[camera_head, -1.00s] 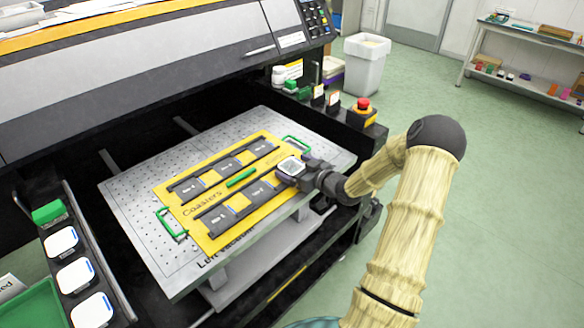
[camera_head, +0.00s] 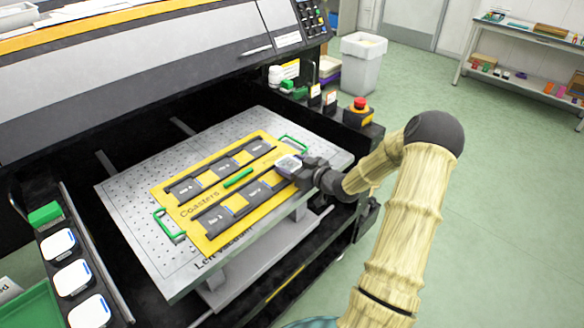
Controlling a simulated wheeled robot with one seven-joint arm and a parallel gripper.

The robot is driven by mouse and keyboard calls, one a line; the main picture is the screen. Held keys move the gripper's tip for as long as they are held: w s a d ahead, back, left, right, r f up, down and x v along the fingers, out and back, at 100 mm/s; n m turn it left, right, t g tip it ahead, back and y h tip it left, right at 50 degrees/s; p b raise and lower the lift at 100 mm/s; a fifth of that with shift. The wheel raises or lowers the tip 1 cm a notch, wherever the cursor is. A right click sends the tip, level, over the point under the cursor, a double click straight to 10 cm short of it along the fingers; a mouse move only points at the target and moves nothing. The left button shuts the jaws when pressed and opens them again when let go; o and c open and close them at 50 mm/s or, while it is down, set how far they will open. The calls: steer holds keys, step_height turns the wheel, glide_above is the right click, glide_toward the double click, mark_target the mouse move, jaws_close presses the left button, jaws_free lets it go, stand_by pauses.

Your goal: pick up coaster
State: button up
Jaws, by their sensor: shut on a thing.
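A pale, rounded-square coaster (camera_head: 288,164) is at the right end of the front row of the yellow coaster jig (camera_head: 216,232). My gripper (camera_head: 296,169) is shut on this coaster from the right. I cannot tell whether the coaster is lifted clear of the jig. More white coasters stand in a rack at the lower left, among them a top one (camera_head: 58,243), a middle one (camera_head: 74,277) and a bottom one (camera_head: 90,311).
The jig lies on a perforated grey bed (camera_head: 130,205) under the large printer (camera_head: 150,75). Green handles (camera_head: 168,226) stick up at the jig's ends. Open floor lies to the right.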

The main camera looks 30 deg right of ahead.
mark_target(293, 166)
step_height(293, 166, up, 9)
steer(key=shift+r, duration=0.1)
stand_by(0.8)
steer(key=s+a+m+h+p, duration=0.1)
steer(key=a+m+h+p, duration=0.1)
steer(key=a+p, duration=0.3)
steer(key=s+a+f+m+t+h+p, duration=0.1)
steer(key=a+p, duration=0.4)
steer(key=a, duration=0.7)
steer(key=shift+s+a+f+m+h, duration=0.3)
steer(key=shift+s+m+h, duration=0.25)
steer(key=shift+h, duration=0.65)
steer(key=shift+r, duration=0.1)
